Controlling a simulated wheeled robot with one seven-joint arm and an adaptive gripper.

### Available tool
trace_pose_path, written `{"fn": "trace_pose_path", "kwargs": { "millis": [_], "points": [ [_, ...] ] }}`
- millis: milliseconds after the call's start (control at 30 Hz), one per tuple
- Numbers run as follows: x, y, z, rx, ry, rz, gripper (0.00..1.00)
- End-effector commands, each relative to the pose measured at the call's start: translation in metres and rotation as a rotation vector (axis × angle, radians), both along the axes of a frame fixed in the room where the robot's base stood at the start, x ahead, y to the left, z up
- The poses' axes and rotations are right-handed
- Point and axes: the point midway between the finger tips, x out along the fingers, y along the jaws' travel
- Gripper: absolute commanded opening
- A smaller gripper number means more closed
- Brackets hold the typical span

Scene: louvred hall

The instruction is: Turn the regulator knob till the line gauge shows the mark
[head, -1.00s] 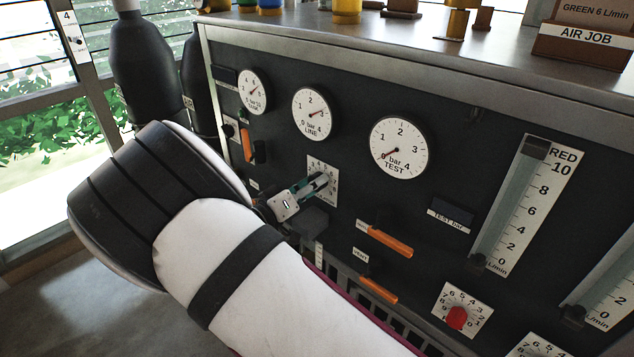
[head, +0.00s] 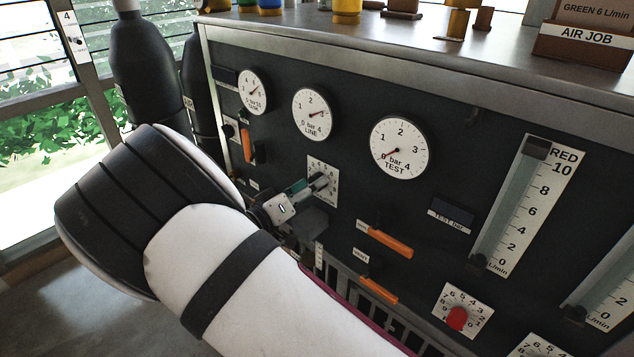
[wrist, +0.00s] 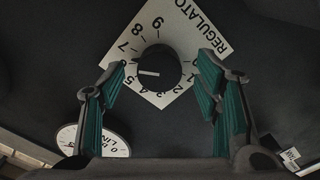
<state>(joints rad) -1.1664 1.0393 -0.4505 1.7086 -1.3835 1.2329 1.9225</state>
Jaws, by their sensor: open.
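The regulator knob (wrist: 159,68) is a dark round knob on a white numbered plate (wrist: 188,30). In the wrist view its white pointer line points left, towards the middle numbers. My gripper (wrist: 163,63) is open, with a green-padded finger on either side of the knob and gaps showing between. In the head view my gripper (head: 305,188) is at the plate (head: 331,185), and the knob is hard to make out there. The line gauge (head: 312,113) is a white dial; its needle points right, near 3. I cannot make out a mark on it.
The test gauge (head: 399,147) reads near 0. Orange levers (head: 390,243) and a red knob (head: 457,318) sit to the right on the panel. Another orange lever (head: 247,145) is left of the plate. Dark cylinders (head: 147,75) stand at the left.

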Motion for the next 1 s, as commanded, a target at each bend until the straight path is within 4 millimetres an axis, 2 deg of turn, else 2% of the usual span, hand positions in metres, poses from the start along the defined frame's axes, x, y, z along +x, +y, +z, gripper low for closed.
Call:
{"fn": "trace_pose_path", "kwargs": {
  "millis": [500,867,1000],
  "points": [
    [-0.044,0.035,0.000,0.000,0.001,0.001,0.57],
    [-0.047,0.037,0.000,0.000,0.001,-0.001,0.57],
    [-0.055,0.044,0.000,0.001,0.001,0.003,0.57]
  ]
}}
